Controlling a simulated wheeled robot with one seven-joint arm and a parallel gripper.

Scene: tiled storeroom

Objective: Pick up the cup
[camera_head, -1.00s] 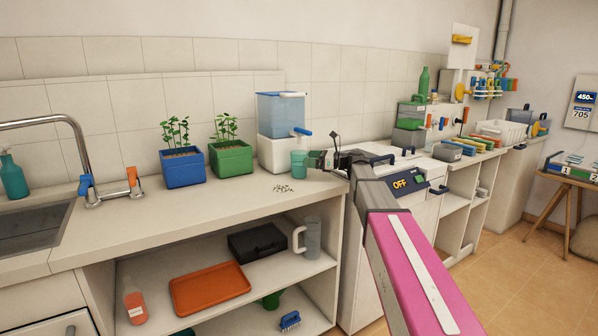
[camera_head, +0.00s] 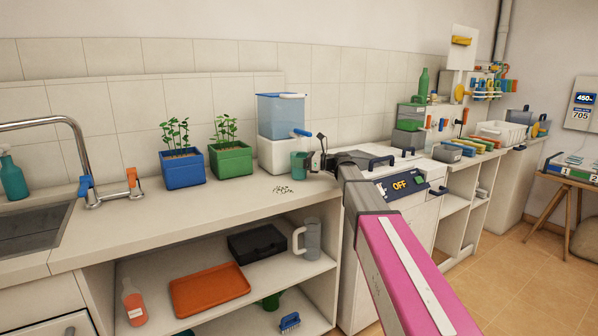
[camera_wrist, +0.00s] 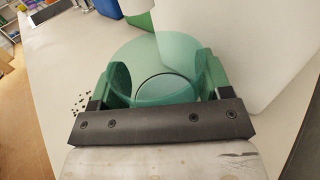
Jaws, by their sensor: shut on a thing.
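The cup (camera_head: 299,166) is green and see-through. It stands upright at the front of the water dispenser (camera_head: 281,133), which has a clear blue-lidded tank on a white base. My gripper (camera_head: 311,162) reaches in from the right and is shut on the cup. In the wrist view the cup (camera_wrist: 165,88) sits between my gripper's two green-padded fingers (camera_wrist: 163,84), one on each side. I cannot tell whether its bottom is clear of the counter.
A blue planter (camera_head: 183,169) and a green planter (camera_head: 231,162) stand left of the dispenser. Small dark bits (camera_head: 283,189) lie on the counter (camera_head: 235,195).

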